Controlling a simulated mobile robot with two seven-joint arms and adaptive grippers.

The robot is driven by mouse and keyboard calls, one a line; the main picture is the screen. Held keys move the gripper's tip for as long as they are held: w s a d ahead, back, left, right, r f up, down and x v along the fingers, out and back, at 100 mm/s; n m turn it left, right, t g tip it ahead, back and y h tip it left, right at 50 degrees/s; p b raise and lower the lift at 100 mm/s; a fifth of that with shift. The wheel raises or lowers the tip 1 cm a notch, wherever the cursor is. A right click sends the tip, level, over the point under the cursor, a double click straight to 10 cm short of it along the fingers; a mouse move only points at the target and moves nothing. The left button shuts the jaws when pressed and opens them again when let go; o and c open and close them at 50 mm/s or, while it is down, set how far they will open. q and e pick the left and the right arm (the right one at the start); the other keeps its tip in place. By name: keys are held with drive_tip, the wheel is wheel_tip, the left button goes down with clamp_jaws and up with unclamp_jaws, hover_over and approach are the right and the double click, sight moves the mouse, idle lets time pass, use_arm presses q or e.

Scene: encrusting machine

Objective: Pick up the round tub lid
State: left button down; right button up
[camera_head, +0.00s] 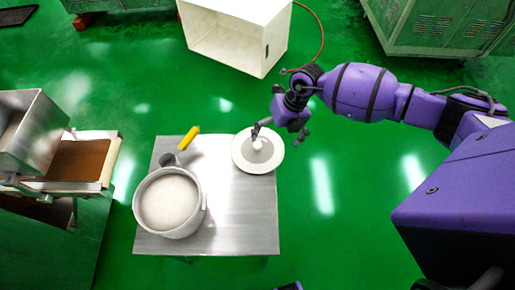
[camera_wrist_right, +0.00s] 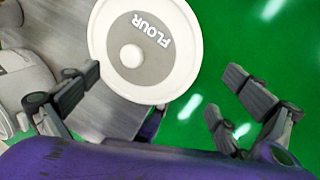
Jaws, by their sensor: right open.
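The round tub lid (camera_head: 243,161) is white with a grey centre and a small round knob. It lies flat near the back right corner of the metal table. The right wrist view shows the lid (camera_wrist_right: 182,65) with the word FLOUR on it. My right gripper (camera_head: 279,133) is above the lid's far right side. It is open and empty, and its fingers spread wide in the right wrist view (camera_wrist_right: 160,88). The knob sits between the fingers' directions but apart from them. My left gripper is not in view.
An open tub (camera_head: 200,212) of white powder stands on the left of the metal table (camera_head: 240,225). A tool with a yellow handle (camera_head: 189,138) lies behind it. A machine with a hopper (camera_head: 35,135) stands at the left. The table's front right is clear.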

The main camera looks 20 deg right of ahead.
sight(267, 147)
drive_tip(key=x, duration=0.4)
drive_tip(key=shift+w, duration=0.25)
drive_tip(key=c, duration=1.1)
drive_tip(key=shift+r, duration=0.1)
